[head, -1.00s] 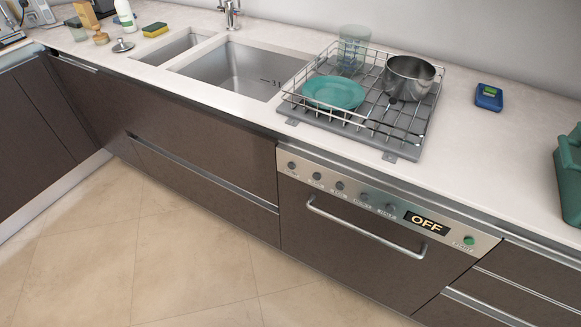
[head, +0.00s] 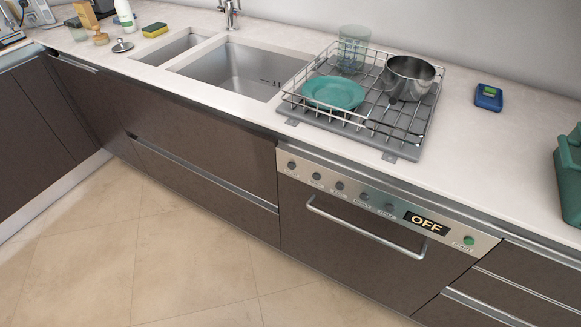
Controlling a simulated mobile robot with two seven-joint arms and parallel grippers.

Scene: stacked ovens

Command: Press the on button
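A round green button (head: 469,240) sits at the right end of the metal control panel (head: 330,183) on the front of a built-in appliance (head: 345,240). A small label below the button is too blurred to read. A display (head: 427,223) left of the button reads "OFF". Several dark knobs line the panel further left. A long bar handle (head: 365,229) runs across the door, which is shut. Neither of my grippers shows in the head view.
A wire dish rack (head: 375,95) with a teal plate (head: 333,93), a metal pot (head: 409,78) and a glass (head: 353,48) stands on the counter above the appliance. A sink (head: 240,72) lies left of it. The tiled floor in front is clear.

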